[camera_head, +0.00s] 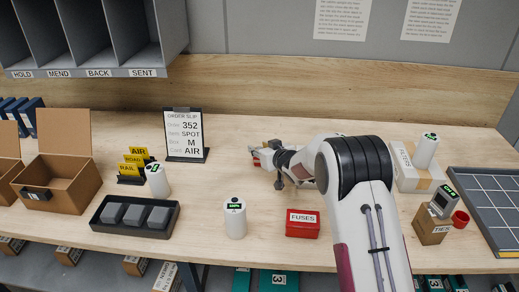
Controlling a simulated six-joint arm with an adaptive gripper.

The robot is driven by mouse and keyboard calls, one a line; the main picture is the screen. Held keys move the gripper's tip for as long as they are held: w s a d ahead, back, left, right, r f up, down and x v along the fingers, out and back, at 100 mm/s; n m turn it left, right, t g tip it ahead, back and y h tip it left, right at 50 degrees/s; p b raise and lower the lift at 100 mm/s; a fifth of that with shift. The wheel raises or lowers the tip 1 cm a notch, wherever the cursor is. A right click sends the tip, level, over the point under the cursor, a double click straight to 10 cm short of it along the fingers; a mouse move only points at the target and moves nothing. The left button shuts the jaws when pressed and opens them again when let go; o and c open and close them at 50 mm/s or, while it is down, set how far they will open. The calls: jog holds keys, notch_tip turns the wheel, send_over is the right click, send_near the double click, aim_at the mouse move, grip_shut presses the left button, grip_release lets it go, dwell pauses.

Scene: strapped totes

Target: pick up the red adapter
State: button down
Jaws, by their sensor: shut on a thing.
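My gripper (262,155) is at the middle back of the table, reaching out to the left from my arm. It is shut on a small red piece (256,162), which I take to be the red adapter; only a little of it shows between the fingers. Its shape and exact seating in the fingers are too small to tell. I cannot tell whether it touches the table.
A red FUSES box (303,225) and a white canister (235,219) stand in front. A small red cup (460,219) is at right by a TIES box (432,230). An order slip stand (185,135) is left of my gripper. Table between is clear.

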notch_tip(320, 180, up, 9)
jog(key=shift+r, duration=0.2)
dwell(0.3)
jog(key=shift+a, duration=0.1)
dwell(0.6)
